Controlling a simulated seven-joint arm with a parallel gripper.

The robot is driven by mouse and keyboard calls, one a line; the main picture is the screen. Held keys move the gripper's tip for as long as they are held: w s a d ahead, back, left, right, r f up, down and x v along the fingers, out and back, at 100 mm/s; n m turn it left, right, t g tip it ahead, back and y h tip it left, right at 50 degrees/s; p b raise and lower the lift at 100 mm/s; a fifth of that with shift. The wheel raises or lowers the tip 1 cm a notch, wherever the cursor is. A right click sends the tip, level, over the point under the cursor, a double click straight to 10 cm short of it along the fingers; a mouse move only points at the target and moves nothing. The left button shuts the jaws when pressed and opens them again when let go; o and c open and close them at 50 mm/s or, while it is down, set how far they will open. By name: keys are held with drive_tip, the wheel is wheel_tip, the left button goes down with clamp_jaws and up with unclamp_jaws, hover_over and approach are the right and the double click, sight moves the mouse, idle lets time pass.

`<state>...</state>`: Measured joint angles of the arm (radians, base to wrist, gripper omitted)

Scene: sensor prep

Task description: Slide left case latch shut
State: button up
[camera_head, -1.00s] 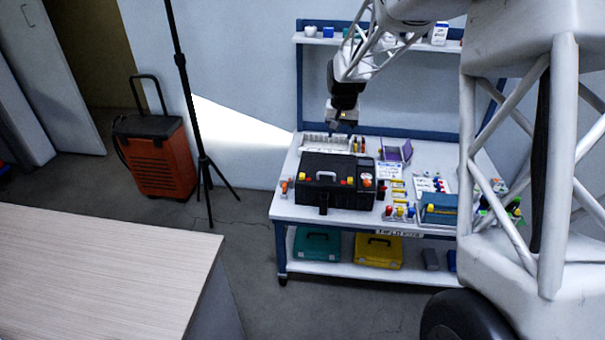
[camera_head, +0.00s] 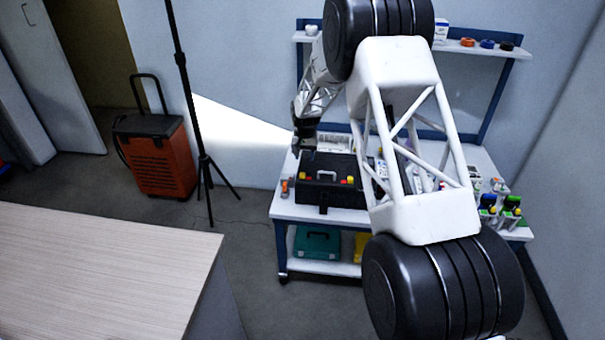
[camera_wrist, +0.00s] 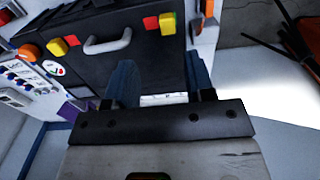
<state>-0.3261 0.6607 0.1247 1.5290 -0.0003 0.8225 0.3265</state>
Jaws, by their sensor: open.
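The black case (camera_head: 325,194) stands on the white workbench with its grey handle (camera_head: 326,175) towards me. The left latch (camera_head: 304,178), a small yellow and red piece, sits left of the handle. In the wrist view, turned about, the latch (camera_wrist: 167,23) shows right of the handle (camera_wrist: 108,43), just beyond the fingertips. The right latch (camera_head: 346,181) is also yellow and red. My gripper (camera_wrist: 160,80) is open, its two blue fingers apart with nothing held between them. In the head view it hangs above the case's back left corner; its fingertips are hard to make out.
My arm hides much of the bench's right half. An orange-topped item (camera_head: 285,187) stands left of the case, near the bench edge. A green box (camera_head: 317,243) lies on the lower shelf. A black tripod (camera_head: 205,165) stands left of the bench.

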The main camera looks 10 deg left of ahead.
sight(303, 174)
drive_tip(key=shift+w+a+f, duration=0.2)
drive_tip(key=shift+a+f, duration=0.05)
drive_tip(key=shift+f, duration=0.2)
drive_tip(key=shift+w+a+f, duration=0.15)
drive_tip(key=shift+a+f, duration=0.1)
drive_tip(key=shift+f, duration=0.2)
drive_tip(key=shift+f, duration=0.1)
drive_tip(key=shift+f, duration=3.8)
drive_tip(key=shift+c, duration=0.5)
clamp_jaws()
